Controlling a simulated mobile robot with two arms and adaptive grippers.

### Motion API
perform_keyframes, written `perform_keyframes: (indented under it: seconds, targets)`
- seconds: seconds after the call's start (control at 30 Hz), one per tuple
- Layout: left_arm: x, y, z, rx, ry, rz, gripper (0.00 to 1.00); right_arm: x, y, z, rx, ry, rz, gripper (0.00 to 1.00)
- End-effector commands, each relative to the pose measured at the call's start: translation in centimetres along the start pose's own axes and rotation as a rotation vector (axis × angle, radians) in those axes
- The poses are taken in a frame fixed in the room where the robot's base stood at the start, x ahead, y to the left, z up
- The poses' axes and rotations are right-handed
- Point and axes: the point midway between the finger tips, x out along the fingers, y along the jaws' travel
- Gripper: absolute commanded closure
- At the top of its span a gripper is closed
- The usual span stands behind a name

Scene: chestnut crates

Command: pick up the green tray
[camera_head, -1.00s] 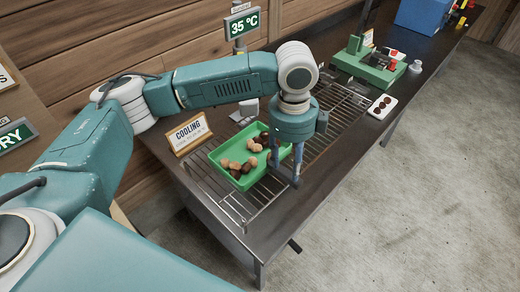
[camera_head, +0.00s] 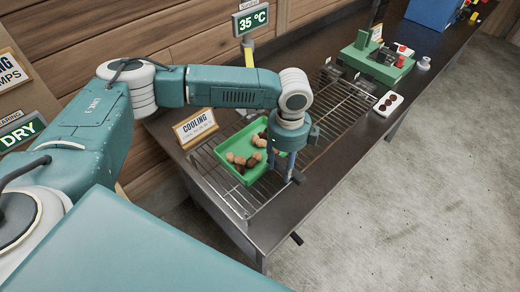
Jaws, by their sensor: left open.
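The green tray (camera_head: 228,168) lies on the wire cooling rack on the dark table. It holds several brown and tan chestnuts (camera_head: 243,163). My left gripper (camera_head: 279,174) points down at the tray's right end and hides part of that end. Its fingers are open, and one of them is partly hidden by the tray or the gripper body. I cannot tell whether the fingers touch the tray wall. My right gripper does not show.
A wire rack (camera_head: 335,115) spans the table. A "COOLING" sign (camera_head: 196,128) stands behind the tray, and a 35 °C display (camera_head: 250,18) stands at the back. A green device (camera_head: 378,65) and a white panel with dark round marks (camera_head: 388,103) sit farther right.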

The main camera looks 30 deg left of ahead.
Motion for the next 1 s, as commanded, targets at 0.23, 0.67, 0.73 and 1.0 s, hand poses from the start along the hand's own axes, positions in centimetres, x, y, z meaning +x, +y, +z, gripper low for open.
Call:
perform_keyframes:
  seconds: [0.23,0.67,0.73,1.0]
  targets:
    - [1.0,0.0,0.0,0.001,0.0,-0.001,0.57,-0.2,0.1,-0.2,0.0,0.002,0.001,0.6]
    - [0.8,-0.1,0.0,0.001,-0.001,-0.002,1.0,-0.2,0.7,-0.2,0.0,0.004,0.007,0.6]
    - [0.8,-0.1,0.0,0.001,-0.001,-0.002,1.0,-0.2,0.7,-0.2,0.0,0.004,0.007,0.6]
    - [-0.8,-0.2,0.0,0.001,0.0,-0.005,1.0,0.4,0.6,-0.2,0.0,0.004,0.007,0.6]
